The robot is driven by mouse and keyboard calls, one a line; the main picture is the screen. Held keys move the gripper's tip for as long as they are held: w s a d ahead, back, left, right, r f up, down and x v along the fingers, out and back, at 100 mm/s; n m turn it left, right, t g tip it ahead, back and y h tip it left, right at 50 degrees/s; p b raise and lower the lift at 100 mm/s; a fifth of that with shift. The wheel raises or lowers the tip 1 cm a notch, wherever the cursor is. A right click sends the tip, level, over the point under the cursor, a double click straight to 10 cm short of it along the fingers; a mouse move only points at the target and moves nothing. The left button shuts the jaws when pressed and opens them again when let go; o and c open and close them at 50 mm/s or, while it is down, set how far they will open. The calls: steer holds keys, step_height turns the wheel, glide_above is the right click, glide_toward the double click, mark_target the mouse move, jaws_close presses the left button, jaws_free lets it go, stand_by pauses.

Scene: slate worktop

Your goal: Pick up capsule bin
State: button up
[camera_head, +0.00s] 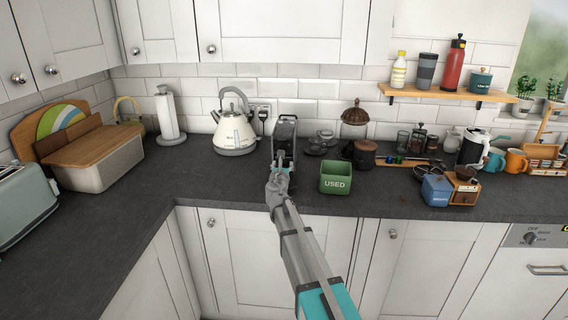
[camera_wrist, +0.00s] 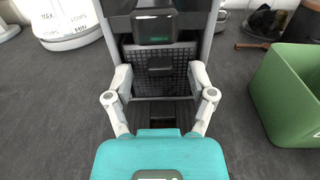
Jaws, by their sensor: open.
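The coffee machine (camera_head: 285,135) is dark and stands upright on the worktop. In the wrist view its front (camera_wrist: 160,28) fills the top middle. Low in its opening is a black, grid-patterned part with a small front tab, which looks like the capsule bin (camera_wrist: 180,73); the head view hides it behind my arm. My gripper (camera_head: 278,178) is at the machine's front. In the wrist view my gripper (camera_wrist: 160,82) is open, one finger on each side of the black part; contact cannot be told. A green box marked "USED" (camera_head: 336,184) stands to the right, apart from my gripper.
A cream kettle (camera_head: 234,132) stands left of the machine. Glass cups (camera_head: 320,145) and a brown-lidded jar (camera_head: 364,154) are behind and right. A blue box (camera_head: 436,190) is farther right. The worktop (camera_head: 180,185) is clear at front left.

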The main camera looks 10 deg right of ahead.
jaws_close()
stand_by(0.3)
steer(key=shift+r, duration=0.2)
stand_by(0.4)
